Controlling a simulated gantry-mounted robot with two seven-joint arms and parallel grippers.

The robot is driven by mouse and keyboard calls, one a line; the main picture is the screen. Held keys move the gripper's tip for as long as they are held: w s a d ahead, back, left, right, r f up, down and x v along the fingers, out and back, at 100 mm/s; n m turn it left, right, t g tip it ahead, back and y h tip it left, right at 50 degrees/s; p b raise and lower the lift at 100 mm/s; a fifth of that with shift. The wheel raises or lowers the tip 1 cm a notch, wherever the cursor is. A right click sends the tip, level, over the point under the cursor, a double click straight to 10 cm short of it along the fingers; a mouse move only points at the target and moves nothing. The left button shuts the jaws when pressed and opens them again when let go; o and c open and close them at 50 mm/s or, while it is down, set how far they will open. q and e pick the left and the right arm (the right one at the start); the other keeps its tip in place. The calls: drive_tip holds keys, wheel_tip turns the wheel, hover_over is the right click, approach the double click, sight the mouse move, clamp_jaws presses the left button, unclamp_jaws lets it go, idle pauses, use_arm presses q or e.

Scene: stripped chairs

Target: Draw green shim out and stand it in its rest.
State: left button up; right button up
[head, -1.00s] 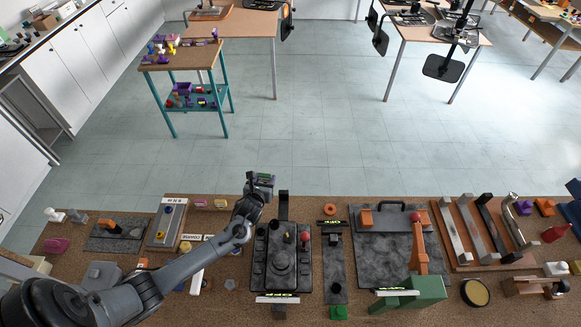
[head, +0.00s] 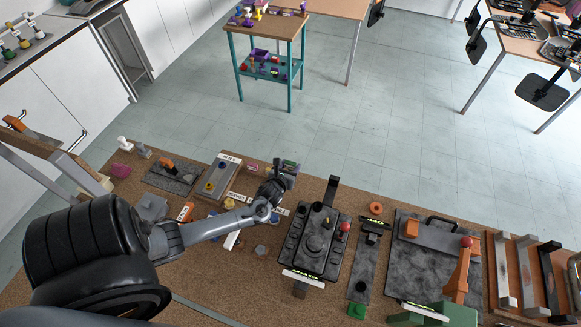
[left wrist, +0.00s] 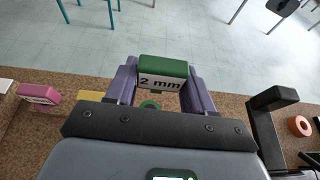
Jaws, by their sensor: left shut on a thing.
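My left gripper (head: 287,170) is over the back part of the cork bench, left of a black upright bracket. In the left wrist view its two purple fingers (left wrist: 160,88) are shut on the green shim (left wrist: 165,70), which has a white label reading "2 mm". The shim is small and partly hidden by the gripper in the head view. A green ring (left wrist: 150,104) shows below the shim in the wrist view, partly hidden by the gripper body. I cannot tell which thing is the rest. My right gripper is not in view.
The black bracket (head: 331,190) rises behind a dark fixture (head: 316,243) right of my gripper. A pink labelled piece (left wrist: 40,93) and a yellow piece (left wrist: 91,96) lie to the left. A grey tray (head: 220,178) stands further left. Open floor lies beyond the bench.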

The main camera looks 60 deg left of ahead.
use_arm(q)
drive_tip(key=shift+r+p, duration=0.15)
drive_tip(key=shift+p, duration=0.2)
drive_tip(key=shift+f+b, duration=2.2)
drive_tip(key=shift+f, duration=0.85)
drive_tip(key=shift+p, duration=0.45)
drive_tip(key=shift+f+b, duration=0.3)
drive_tip(key=shift+f, duration=0.05)
drive_tip(key=shift+f+b, duration=0.5)
drive_tip(key=shift+f, duration=0.3)
drive_tip(key=shift+r, duration=0.15)
drive_tip(key=shift+r+p, duration=0.7)
drive_tip(key=shift+p, duration=0.25)
